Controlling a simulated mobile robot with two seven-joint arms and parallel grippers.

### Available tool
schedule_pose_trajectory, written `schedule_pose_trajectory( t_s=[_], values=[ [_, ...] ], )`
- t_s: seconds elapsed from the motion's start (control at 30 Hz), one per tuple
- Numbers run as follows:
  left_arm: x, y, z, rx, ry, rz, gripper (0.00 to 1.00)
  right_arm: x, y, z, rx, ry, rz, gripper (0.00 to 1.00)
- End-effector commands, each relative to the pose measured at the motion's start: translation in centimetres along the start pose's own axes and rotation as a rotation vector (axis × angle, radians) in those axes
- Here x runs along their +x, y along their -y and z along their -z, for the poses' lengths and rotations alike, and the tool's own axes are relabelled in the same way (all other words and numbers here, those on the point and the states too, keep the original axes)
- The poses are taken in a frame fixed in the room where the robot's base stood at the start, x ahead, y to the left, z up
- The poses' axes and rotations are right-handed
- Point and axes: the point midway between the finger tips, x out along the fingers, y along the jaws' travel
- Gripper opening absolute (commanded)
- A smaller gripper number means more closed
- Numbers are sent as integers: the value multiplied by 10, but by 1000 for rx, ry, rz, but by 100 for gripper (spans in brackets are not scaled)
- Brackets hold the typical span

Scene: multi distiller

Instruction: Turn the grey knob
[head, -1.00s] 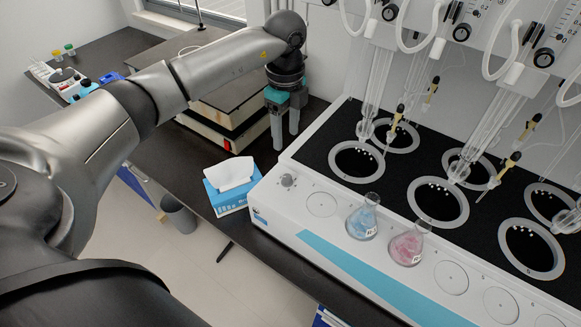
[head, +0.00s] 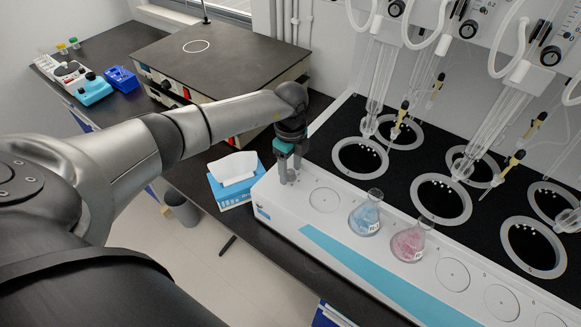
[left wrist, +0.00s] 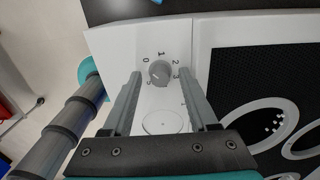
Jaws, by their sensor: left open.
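The grey knob (left wrist: 159,72) sits on the white top of the distiller, ringed by printed numbers, in the left wrist view. In the head view it is hidden behind my left gripper (head: 289,175). My left gripper is open and empty, with its fingers pointing down at the knob. In the left wrist view the two fingertips (left wrist: 159,74) show on either side of the knob, with a gap on each side. I cannot tell how far above the panel they are. My right gripper is not in view.
A blue flask (head: 366,216) and a pink flask (head: 409,243) stand on the distiller's front panel (head: 300,205). Black wells with grey rings and glassware lie behind. A tissue box (head: 234,180) stands left of the panel.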

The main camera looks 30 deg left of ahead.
Motion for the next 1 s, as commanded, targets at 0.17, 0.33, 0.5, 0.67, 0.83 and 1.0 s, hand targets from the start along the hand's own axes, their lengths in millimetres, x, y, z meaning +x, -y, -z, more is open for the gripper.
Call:
schedule_pose_trajectory(
  t_s=[0.17, 0.33, 0.5, 0.67, 0.83, 1.0],
  values=[
    [0, 0, 0, 0, 0, -1, 54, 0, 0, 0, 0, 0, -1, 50],
    [0, 0, 0, 0, 0, -1, 34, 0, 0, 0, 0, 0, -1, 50],
    [0, 0, 0, 0, 0, -1, 15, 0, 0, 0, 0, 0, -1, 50],
    [-1, 0, 0, 0, 0, -1, 0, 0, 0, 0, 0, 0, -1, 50],
    [-1, 0, 0, 0, 0, -1, 0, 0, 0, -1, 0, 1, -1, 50],
    [-1, 0, 0, 3, 0, -1, 0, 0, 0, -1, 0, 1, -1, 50]
  ],
)
